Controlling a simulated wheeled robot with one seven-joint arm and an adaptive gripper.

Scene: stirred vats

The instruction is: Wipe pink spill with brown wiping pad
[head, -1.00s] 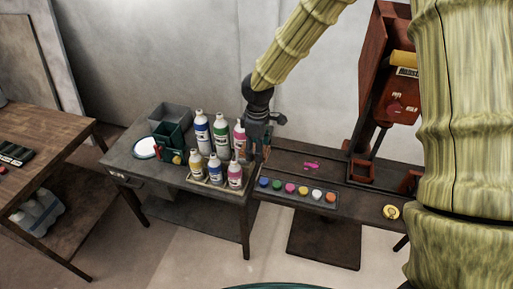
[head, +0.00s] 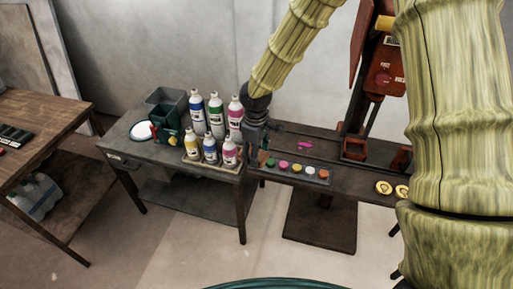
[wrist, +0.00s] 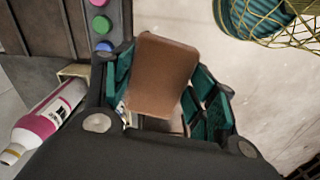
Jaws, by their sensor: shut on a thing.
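The pink spill (head: 305,146) is a small irregular patch on the dark bench (head: 350,181), behind the row of paint pots. My gripper (head: 258,140) is at the left end of that bench, to the left of the spill and apart from it. In the wrist view the brown wiping pad (wrist: 163,72) sits between the teal fingers of my gripper (wrist: 165,95), which is shut on it. The pad's lower end is partly hidden by the gripper. The spill does not show in the wrist view.
Several bottles (head: 216,115) stand on the left table (head: 130,160), close to my gripper. A tray of paint pots (head: 297,170) lies along the bench's front edge. A red machine (head: 385,75) stands behind the bench, and yellow discs (head: 384,187) lie at its right.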

